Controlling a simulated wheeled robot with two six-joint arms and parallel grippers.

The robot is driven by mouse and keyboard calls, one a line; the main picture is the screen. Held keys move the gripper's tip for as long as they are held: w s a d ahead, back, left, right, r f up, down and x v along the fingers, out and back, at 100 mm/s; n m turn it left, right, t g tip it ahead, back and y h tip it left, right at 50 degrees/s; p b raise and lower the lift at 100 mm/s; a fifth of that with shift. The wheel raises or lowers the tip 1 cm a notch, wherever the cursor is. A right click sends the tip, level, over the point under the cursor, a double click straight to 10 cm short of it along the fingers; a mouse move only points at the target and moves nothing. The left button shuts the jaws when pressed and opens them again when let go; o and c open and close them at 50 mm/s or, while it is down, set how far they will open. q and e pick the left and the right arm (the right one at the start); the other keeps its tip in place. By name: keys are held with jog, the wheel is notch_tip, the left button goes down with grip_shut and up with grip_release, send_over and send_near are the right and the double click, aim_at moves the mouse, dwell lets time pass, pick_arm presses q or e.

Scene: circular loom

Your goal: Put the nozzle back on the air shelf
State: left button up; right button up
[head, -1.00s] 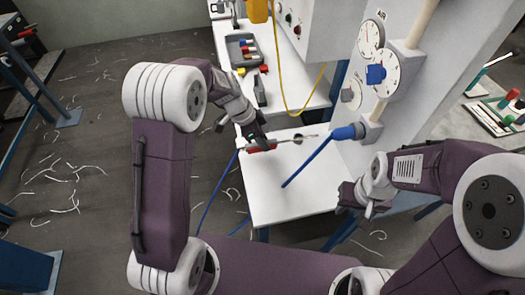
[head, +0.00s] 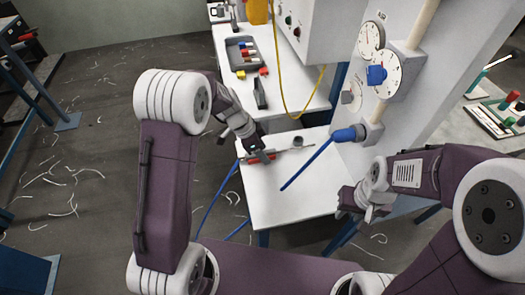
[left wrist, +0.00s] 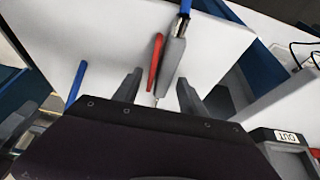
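The nozzle, a grey body with a red part (head: 262,159) and a thin rod pointing right, is low over the white air shelf (head: 290,207), by its left edge. I cannot tell whether it touches the shelf. My left gripper (head: 262,154) is right above it. In the left wrist view, the nozzle's grey body (left wrist: 172,65) with a blue end lies between the two spread fingers (left wrist: 160,88), with gaps visible beside it. My right gripper (head: 352,203) is right of the shelf, near the air panel; its finger opening is unclear.
The air panel (head: 405,35) with gauges and a blue fitting (head: 345,134) rises at the right. A blue hose (head: 308,163) crosses the shelf. A small grey cylinder (head: 298,142) stands near the rod. A tray (head: 238,58) sits on the bench behind. The shelf's front is clear.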

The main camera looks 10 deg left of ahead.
pick_arm(q)
jog(key=shift+r, duration=0.2)
jog(key=p+v, duration=0.2)
jog(key=v, duration=1)
jog(key=s+a+f+n+y, duration=0.2)
jog(key=s+f+n, duration=0.2)
jog(key=s+n, duration=0.4)
jog(key=s+a+f+n+y, duration=0.2)
jog(key=s+a+f+n, duration=0.15)
jog(key=s+n, duration=0.4)
jog(key=shift+m, duration=0.95)
jog(key=shift+s+d+r+p, duration=0.2)
jog(key=shift+s+r+p, duration=0.1)
jog(key=shift+r+p, duration=0.45)
jog(key=shift+s+d+r+p, duration=0.15)
jog(key=shift+s+r+p, duration=0.15)
jog(key=shift+r+p, duration=0.4)
jog(key=shift+s+d+r+p, duration=0.2)
jog(key=shift+s+r+p, duration=0.15)
jog(key=shift+r+p, duration=0.4)
pick_arm(e)
notch_tip(320, 180, up, 6)
jog(key=shift+r, duration=0.1)
jog(key=shift+o, duration=0.5)
jog(key=shift+s, duration=0.15)
